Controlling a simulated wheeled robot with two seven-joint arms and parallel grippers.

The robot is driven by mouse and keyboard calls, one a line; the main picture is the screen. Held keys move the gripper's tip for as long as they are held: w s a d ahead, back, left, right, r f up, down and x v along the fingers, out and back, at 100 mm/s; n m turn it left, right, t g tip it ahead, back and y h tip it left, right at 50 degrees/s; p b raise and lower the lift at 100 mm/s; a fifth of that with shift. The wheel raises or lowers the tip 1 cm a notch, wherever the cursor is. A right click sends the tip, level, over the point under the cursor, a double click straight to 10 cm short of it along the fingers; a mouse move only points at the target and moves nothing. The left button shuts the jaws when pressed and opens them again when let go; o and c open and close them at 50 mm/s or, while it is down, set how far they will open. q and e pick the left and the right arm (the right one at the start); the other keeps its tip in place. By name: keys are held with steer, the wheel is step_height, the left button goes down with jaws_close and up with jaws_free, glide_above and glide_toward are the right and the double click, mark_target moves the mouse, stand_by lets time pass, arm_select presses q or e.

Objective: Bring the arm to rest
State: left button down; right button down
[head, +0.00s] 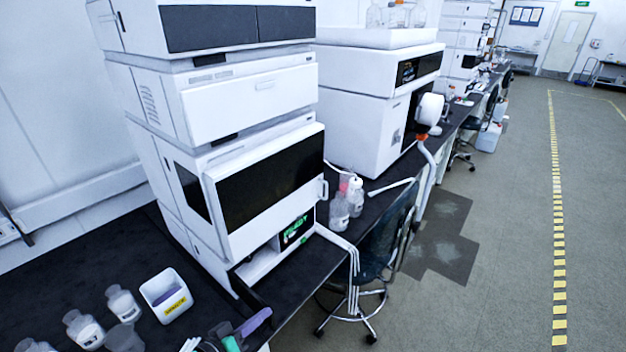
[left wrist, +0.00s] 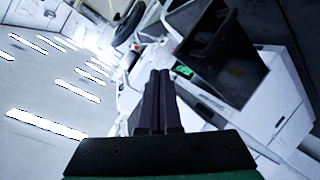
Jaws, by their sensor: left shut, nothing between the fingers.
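My left gripper (head: 264,314) shows at the bottom of the head view, with purple-dark fingers and a green band behind them. It is in front of the lower unit of the near instrument stack (head: 262,180), above the bench edge. In the left wrist view the two dark fingers (left wrist: 160,76) lie together, shut with nothing between them. They point towards white equipment with a small green display (left wrist: 183,72). My right gripper is not in view.
A white labelled box (head: 166,296) and several clear bottles stand on the black bench (head: 75,260), left of the gripper. More bottles (head: 340,212) stand right of the stack. A chair (head: 388,245) is by the bench. The floor (head: 490,250) at the right is largely clear.

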arm_select(q)
steer(key=s+a+m+g+y, duration=0.4)
steer(key=s+a+g+y, duration=0.35)
steer(key=s+a, duration=0.45)
steer(key=s+d+f+g+b, duration=0.1)
steer(key=s+f+b, duration=0.15)
steer(key=f, duration=1.15)
steer(key=s+f+g+b, duration=0.1)
steer(key=f+b, duration=0.2)
steer(key=f, duration=1.1)
steer(key=s+a+f+b, duration=0.1)
steer(key=s+f+b, duration=0.1)
steer(key=s+f, duration=0.6)
steer(key=s+a+f+g+b, duration=0.1)
steer(key=s+f+b, duration=0.1)
steer(key=s+f, duration=0.7)
step_height(320, 180, down, 4)
steer(key=shift+s+a+r, duration=0.25)
steer(key=shift+s+a, duration=0.05)
steer(key=shift+a, duration=0.1)
